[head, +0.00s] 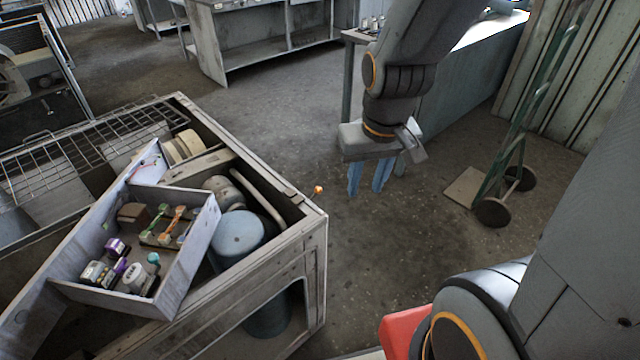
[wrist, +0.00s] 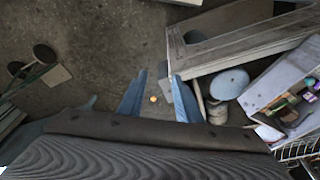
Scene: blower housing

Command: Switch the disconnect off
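In the wrist view the orange knob (wrist: 153,98) shows between my fingers. My gripper (head: 368,190) points down over the floor, to the right of the knob and apart from it. Its two blue fingers are spread and empty; they also show in the wrist view (wrist: 157,80). I cannot tell the lever's on or off position.
An open grey box (head: 190,285) with coloured parts, including green and orange handles (head: 172,222), sits tilted on the housing. A blue-grey cylinder (head: 238,233) stands inside the housing. A green hand truck (head: 519,150) is at right. The floor between is clear.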

